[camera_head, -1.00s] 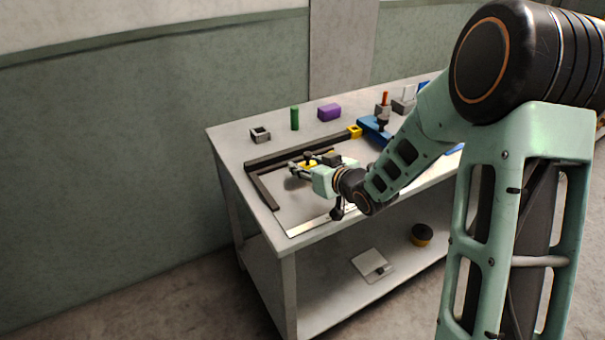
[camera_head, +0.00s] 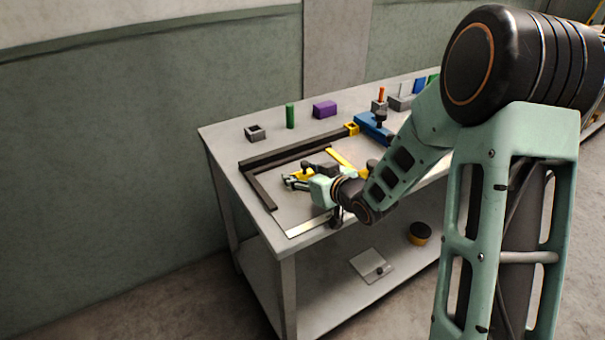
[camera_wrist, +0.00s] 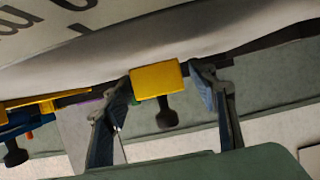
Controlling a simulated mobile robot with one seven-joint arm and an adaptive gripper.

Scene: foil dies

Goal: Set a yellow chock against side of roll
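A yellow chock (camera_wrist: 156,79) with a dark knob sits between the two fingers of my gripper (camera_wrist: 162,86) in the wrist view. The left finger meets its edge; a thin gap shows beside the right fingertip. In the head view the chock (camera_head: 302,175) is at my gripper (camera_head: 293,180), over the left part of the table, its knob upward. My gripper appears shut on it. A second yellow piece (camera_head: 372,164) is partly hidden behind my arm. No roll can be clearly made out; a pale surface with dark lettering (camera_wrist: 75,28) fills the top of the wrist view.
A dark L-shaped rail (camera_head: 258,186) borders the work area, with a yellow strip (camera_head: 340,158) beside it. A grey hollow block (camera_head: 255,133), green cylinder (camera_head: 290,116), purple block (camera_head: 324,109) and blue fixture (camera_head: 372,127) stand behind. A metal strip (camera_head: 308,227) lies along the front edge.

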